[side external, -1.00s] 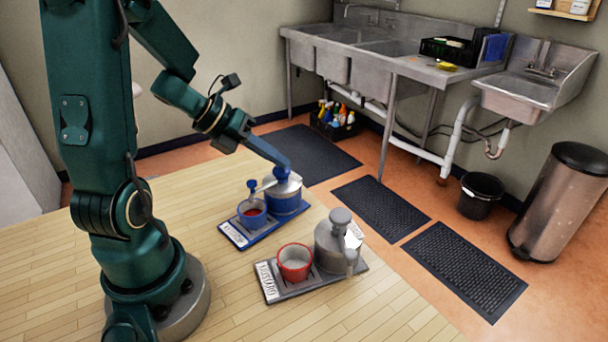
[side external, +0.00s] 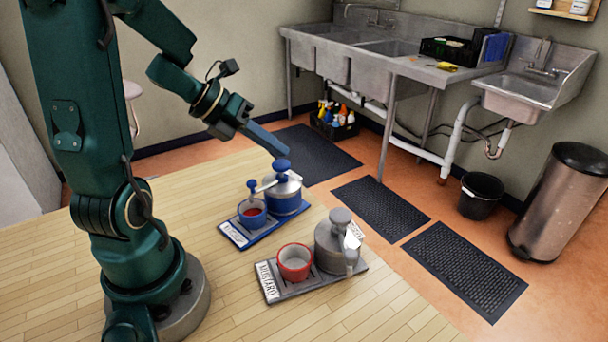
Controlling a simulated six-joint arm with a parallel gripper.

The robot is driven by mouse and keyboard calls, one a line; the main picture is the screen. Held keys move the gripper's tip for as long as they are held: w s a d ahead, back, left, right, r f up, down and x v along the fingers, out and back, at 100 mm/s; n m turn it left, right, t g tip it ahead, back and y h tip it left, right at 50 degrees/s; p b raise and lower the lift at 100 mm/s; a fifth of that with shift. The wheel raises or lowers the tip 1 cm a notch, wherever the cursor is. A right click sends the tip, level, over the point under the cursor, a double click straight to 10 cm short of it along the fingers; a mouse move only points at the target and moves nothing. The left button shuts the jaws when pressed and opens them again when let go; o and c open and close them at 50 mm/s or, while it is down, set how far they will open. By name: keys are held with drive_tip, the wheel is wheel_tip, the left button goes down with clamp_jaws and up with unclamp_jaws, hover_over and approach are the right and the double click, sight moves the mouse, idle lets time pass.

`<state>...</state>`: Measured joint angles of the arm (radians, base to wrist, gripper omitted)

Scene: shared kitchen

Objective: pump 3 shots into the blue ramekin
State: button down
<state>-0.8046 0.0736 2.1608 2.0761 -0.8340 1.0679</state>
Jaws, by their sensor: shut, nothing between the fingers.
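The blue ramekin (side external: 252,218) stands on a blue tray (side external: 235,236) with a white label, and red sauce shows inside it. Beside it on the same tray is a blue and metal pump dispenser (side external: 284,197) with a blue pump head (side external: 282,165). Its spout reaches left over the ramekin. My gripper (side external: 284,152) is shut and empty, pointing down to the right, with its tip just above the pump head. I cannot tell whether the tip touches the head.
A grey tray (side external: 293,288) labelled mustard stands nearer the camera, holding a red ramekin (side external: 294,264) and a grey pump dispenser (side external: 332,248). The wooden table (side external: 222,300) is clear around the trays. Sinks stand beyond the table.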

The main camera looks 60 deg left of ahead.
sight(275, 165)
drive_tip(key=shift+r, duration=0.25)
drive_tip(key=shift+r, duration=2.95)
idle(0.4)
drive_tip(key=shift+f, duration=3.05)
drive_tip(key=shift+f, duration=0.1)
drive_tip(key=shift+f, duration=0.35)
